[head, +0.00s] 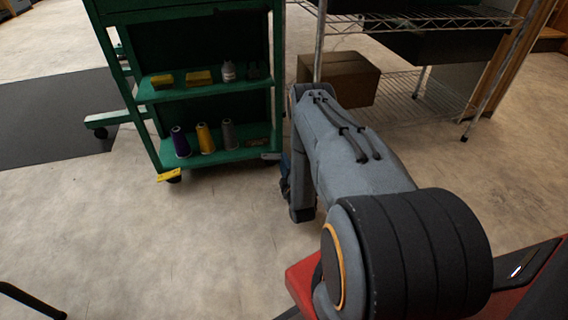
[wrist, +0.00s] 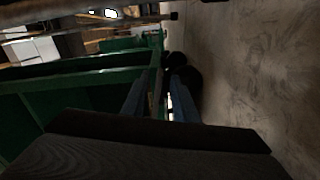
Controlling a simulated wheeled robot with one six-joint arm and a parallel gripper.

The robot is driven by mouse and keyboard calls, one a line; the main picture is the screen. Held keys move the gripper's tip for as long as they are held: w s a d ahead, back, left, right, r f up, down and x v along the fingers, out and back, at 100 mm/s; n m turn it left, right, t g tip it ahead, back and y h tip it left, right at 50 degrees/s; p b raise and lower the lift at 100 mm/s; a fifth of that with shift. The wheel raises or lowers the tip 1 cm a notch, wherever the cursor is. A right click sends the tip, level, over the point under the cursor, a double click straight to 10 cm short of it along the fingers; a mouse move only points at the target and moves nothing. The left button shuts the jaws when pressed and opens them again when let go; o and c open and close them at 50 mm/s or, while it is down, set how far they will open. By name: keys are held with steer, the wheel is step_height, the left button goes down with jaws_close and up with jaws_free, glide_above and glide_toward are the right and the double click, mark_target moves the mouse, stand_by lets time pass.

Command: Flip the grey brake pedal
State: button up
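A small grey tab, which looks like the grey brake pedal (head: 270,156), sticks out at the lower right corner of the green cart (head: 205,158). My gripper (head: 285,180) is low beside that corner, just right of and below the pedal, partly hidden by my arm. In the wrist view my gripper (wrist: 160,88) shows two blue fingers with a gap between them, close to the cart's green frame (wrist: 85,75). It looks open, and I see nothing clearly held. A dark caster wheel (wrist: 188,76) lies just past the fingers. I cannot make out the pedal surely in the wrist view.
A yellow pedal (head: 168,175) is at the cart's lower left corner. Several thread cones, including a purple cone (head: 180,142), stand on the lower shelf. A wire rack (head: 430,95) with a cardboard box (head: 345,75) stands to the right. The floor in front is clear.

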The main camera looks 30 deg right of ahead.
steer(key=p+v, duration=0.3)
steer(key=v, duration=0.4)
steer(key=shift+s+a+p, duration=0.1)
steer(key=shift+s+p, duration=0.2)
steer(key=shift+s, duration=0.1)
steer(key=shift+s, duration=0.1)
